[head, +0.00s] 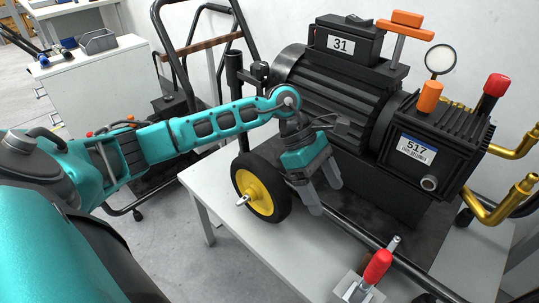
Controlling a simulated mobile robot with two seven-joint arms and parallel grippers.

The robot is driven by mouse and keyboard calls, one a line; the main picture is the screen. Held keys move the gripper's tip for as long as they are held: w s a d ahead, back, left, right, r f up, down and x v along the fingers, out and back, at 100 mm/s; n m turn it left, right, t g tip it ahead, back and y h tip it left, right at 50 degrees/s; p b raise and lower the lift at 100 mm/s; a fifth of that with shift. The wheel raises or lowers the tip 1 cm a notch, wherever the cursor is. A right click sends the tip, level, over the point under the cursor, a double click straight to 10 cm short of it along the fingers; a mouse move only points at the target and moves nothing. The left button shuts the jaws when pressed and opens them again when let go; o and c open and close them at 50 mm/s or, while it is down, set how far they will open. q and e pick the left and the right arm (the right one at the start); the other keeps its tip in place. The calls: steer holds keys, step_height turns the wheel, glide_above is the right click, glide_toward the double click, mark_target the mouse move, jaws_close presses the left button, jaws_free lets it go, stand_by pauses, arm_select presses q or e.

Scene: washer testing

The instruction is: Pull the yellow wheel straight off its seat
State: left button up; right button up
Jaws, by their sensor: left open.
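The yellow wheel (256,193) has a black tyre and a metal axle end sticking out of its hub. It sits upright at the left front of the black motor and pump machine (335,85), beside the table's left edge. My left gripper (327,200) is open, with grey fingers pointing down, just right of the wheel and in front of the machine. The fingers look empty and not around the wheel; whether they touch it I cannot tell. The wheel's seat is hidden behind the wheel. My right gripper is not in view.
A red-handled clamp (372,272) stands at the table's front, near a dark bar. The pump block (430,150) has brass pipes (511,203) on the right. The white table (235,215) is bare left of the wheel. A white cabinet (95,90) stands behind my left arm.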

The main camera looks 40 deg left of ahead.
mark_target(269, 183)
arm_select(q)
steer(key=a+y, duration=0.2)
steer(key=a, duration=0.3)
steer(key=w+a+r+m+y+b, duration=0.1)
steer(key=a+y, duration=0.2)
steer(key=a, duration=0.2)
steer(key=w+a+y, duration=0.1)
steer(key=a+y, duration=0.1)
steer(key=a, duration=0.3)
steer(key=shift+a+r+m+b, duration=0.3)
steer(key=shift+m+b, duration=0.05)
steer(key=shift+m, duration=0.05)
steer(key=shift+a+f, duration=0.15)
steer(key=shift+f, duration=0.1)
step_height(269, 183, down, 12)
steer(key=b, duration=0.2)
steer(key=shift+w+b, duration=0.1)
steer(key=shift+b, duration=0.25)
steer(key=shift+c, duration=0.3)
jaws_close()
steer(key=shift+s, duration=0.2)
steer(key=shift+s+p, duration=0.6)
steer(key=shift+s, duration=0.5)
